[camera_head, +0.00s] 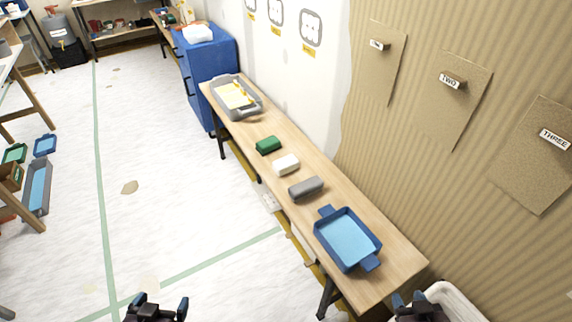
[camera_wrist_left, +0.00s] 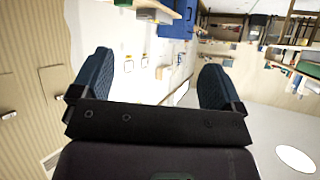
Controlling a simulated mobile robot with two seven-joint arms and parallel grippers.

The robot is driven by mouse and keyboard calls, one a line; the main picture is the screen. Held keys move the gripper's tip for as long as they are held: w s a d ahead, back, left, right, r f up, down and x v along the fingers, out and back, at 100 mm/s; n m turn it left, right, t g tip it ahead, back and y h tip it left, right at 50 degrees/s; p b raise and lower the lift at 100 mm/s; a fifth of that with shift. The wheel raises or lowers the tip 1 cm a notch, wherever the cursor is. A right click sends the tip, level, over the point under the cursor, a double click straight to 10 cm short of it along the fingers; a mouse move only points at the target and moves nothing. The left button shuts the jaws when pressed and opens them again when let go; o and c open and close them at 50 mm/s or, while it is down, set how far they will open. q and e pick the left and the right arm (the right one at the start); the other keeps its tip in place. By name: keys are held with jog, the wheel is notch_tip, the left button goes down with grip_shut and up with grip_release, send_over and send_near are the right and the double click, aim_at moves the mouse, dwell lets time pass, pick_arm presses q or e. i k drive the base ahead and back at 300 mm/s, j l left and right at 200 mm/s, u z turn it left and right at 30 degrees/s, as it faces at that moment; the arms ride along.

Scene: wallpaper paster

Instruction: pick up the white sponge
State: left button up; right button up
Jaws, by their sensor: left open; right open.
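The white sponge (camera_head: 286,164) lies on the narrow wooden bench (camera_head: 393,262), between a green sponge (camera_head: 268,145) and a grey sponge (camera_head: 306,188). My left gripper (camera_head: 157,306) is at the bottom of the head view, over the floor, left of the bench and well apart from the sponge. It is open and empty; its two blue fingers also show spread in the left wrist view (camera_wrist_left: 152,82). My right gripper (camera_head: 419,299) is at the bottom right of the head view, beyond the bench's near end, open and apart from the sponge. The sponge cannot be made out in the left wrist view.
A blue tray (camera_head: 348,239) with light blue liquid or lining sits at the bench's near end. A grey tray (camera_head: 237,96) holding yellow items sits at the far end. The wall (camera_head: 400,150) runs close behind the bench. The floor (camera_head: 170,170) to the left is mostly clear.

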aim_at(284, 166)
jog(key=i+j+z, duration=0.1)
jog(key=i+j, duration=0.15)
jog(key=i+j+z, duration=0.15)
jog(key=j, duration=0.25)
jog(key=i+j+z, duration=0.1)
jog(key=i+j, duration=0.2)
jog(key=i+j+z, duration=0.15)
jog(key=j, duration=0.3)
jog(key=i+j+z, duration=0.1)
jog(key=i+j, duration=0.15)
jog(key=j, duration=0.15)
